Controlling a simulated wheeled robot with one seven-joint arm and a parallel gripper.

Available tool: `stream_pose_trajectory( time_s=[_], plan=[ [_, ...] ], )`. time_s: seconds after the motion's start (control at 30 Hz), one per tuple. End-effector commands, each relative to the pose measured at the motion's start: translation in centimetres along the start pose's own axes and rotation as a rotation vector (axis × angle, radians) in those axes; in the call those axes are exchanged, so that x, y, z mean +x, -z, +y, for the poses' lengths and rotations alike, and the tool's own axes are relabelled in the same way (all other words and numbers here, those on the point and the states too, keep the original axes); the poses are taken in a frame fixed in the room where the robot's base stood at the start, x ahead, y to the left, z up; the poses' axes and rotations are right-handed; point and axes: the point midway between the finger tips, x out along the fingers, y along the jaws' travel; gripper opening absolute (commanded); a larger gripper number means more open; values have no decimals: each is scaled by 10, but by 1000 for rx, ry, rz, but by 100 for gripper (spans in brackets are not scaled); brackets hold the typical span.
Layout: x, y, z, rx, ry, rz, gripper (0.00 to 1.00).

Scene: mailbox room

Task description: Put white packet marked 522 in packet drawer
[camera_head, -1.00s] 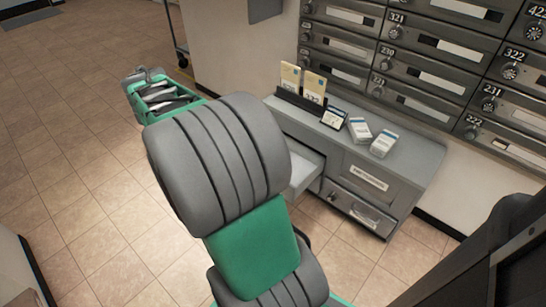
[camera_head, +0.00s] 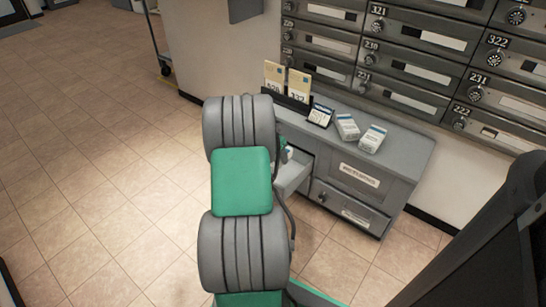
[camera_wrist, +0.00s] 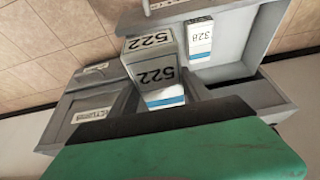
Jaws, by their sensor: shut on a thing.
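The white packet marked 522 (camera_wrist: 152,65) is in the wrist view, with a blue band at its lower end. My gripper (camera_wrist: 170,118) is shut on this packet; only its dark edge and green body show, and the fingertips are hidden. The packet is over or beside the open packet drawer (camera_wrist: 267,35); I cannot tell its height above it. Another white packet, marked 328 (camera_wrist: 200,38), lies in the drawer. In the head view the open drawer (camera_head: 294,178) is just right of my arm, which hides the gripper and most of the held packet.
Two white packets (camera_head: 347,127) (camera_head: 372,138) lie on the grey cabinet top (camera_head: 400,155). A card holder (camera_head: 290,102) and a small dark-framed sign (camera_head: 320,115) stand beside them. Numbered mailboxes (camera_head: 415,65) line the wall behind. The tiled floor at left is clear.

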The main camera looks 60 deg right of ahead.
Motion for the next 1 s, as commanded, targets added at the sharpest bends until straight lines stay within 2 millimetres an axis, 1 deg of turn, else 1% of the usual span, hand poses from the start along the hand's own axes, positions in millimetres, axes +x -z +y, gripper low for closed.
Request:
stream_pose_trajectory(
  time_s=[0.03, 0.43, 0.77, 1.0],
  plan=[
    [12, 1, 0, 2, 0, 1, 10],
    [63, 22, 0, 0, 0, 0, 10],
    [104, 12, 0, -1, 0, -1, 10],
    [136, 4, 0, -1, -1, -1, 10]
  ],
)
